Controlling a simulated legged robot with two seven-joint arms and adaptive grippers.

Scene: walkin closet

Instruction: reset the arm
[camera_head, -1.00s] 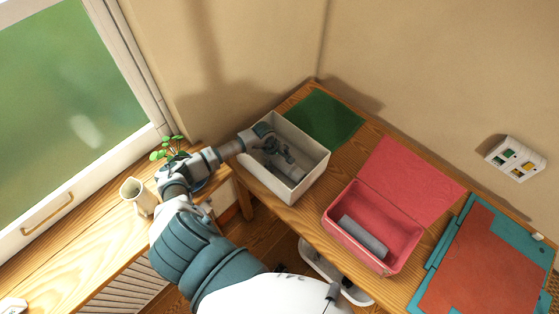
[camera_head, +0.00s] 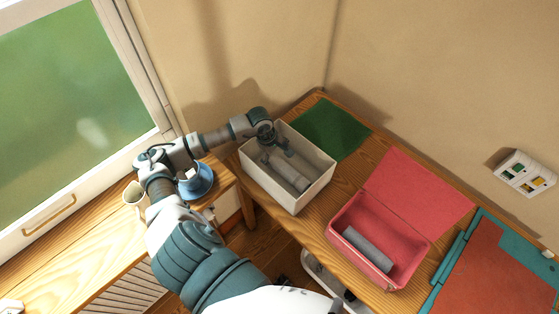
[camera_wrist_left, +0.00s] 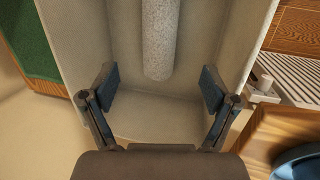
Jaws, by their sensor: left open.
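My left gripper (camera_head: 282,148) is over the back part of a white open box (camera_head: 311,193) on the wooden table. In the left wrist view my left gripper (camera_wrist_left: 160,88) has its two dark fingers spread wide with nothing between them. A grey cylinder (camera_head: 290,175) lies in the white box. It also shows in the left wrist view (camera_wrist_left: 159,40), beyond the fingertips and apart from them. My right gripper is not in view.
A pink open case (camera_head: 337,222) holds another grey cylinder (camera_head: 367,249). A green mat (camera_head: 331,128) lies behind the white box. A teal and red-brown case (camera_head: 490,265) is at the right. A pitcher (camera_head: 134,194) and a blue pot (camera_head: 197,182) stand near the window.

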